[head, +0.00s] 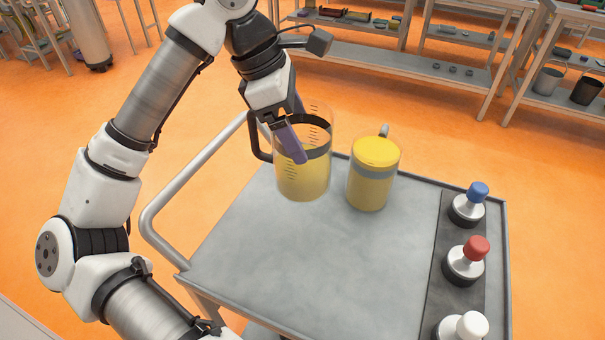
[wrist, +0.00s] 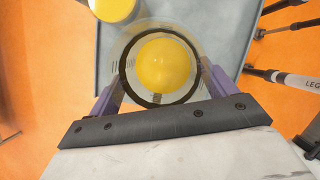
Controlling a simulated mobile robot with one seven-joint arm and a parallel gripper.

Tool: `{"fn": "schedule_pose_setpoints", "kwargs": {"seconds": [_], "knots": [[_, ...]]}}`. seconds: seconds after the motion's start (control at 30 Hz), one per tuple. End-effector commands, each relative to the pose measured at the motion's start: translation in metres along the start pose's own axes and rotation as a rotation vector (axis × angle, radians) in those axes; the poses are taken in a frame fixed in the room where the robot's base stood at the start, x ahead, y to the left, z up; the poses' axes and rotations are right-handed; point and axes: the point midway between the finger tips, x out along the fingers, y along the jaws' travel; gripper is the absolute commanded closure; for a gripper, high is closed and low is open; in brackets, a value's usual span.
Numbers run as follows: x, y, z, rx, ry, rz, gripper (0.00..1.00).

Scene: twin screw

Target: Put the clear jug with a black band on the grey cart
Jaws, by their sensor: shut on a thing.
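My gripper (head: 302,138) is shut on a clear jug with a black band (head: 303,180). Its purple fingers lie on either side of the upright jug, which holds yellow liquid. In the wrist view my gripper (wrist: 160,84) has a finger on each side of the jug (wrist: 160,65), whose dark ring and yellow contents show from above. The jug is over the far left part of the grey cart (head: 300,265). I cannot tell whether its base touches the cart top.
A second jug (head: 371,185) with yellow contents and a grey band stands on the cart just right of the held one. Several knobbed weights, blue (head: 467,206), red (head: 465,262) and white (head: 461,328), line a dark strip at the right. The cart's middle and front are clear.

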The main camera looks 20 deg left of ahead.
Motion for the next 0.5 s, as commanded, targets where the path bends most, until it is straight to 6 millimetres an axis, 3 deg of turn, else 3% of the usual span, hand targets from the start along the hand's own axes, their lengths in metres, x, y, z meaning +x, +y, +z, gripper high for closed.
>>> {"fn": "schedule_pose_setpoints", "kwargs": {"seconds": [0.2,0.5], "knots": [[0.043,-0.001,-0.018,-0.001,-0.003,0.0,0.83],[0.064,0.0,-0.026,-0.001,-0.003,0.001,0.83]]}}
